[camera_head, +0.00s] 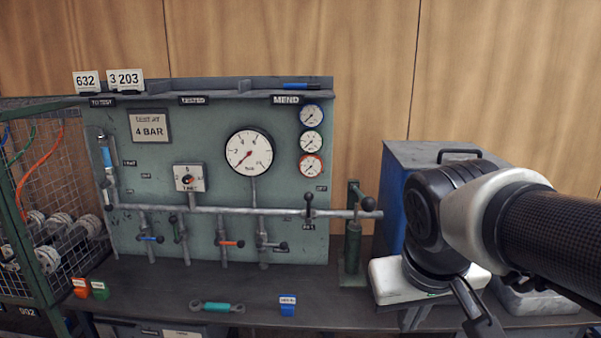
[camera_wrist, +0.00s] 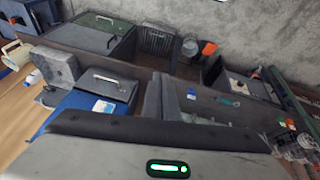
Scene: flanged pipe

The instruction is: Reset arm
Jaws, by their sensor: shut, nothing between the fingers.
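My arm reaches in from the right of the head view, bent at a dark joint with a pale collar. My gripper (camera_head: 415,318) hangs below it in front of the bench, with its white hand (camera_head: 388,280) above the fingers. The fingers are shut and empty, and show only in part.
A green test panel (camera_head: 215,130) with gauges, pipe and valves stands on the dark bench (camera_head: 180,275). A wire cage (camera_head: 40,180) is at left, a blue case (camera_head: 392,190) behind my arm. A teal-handled tool (camera_head: 217,306) and small blue block (camera_head: 288,305) lie in front.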

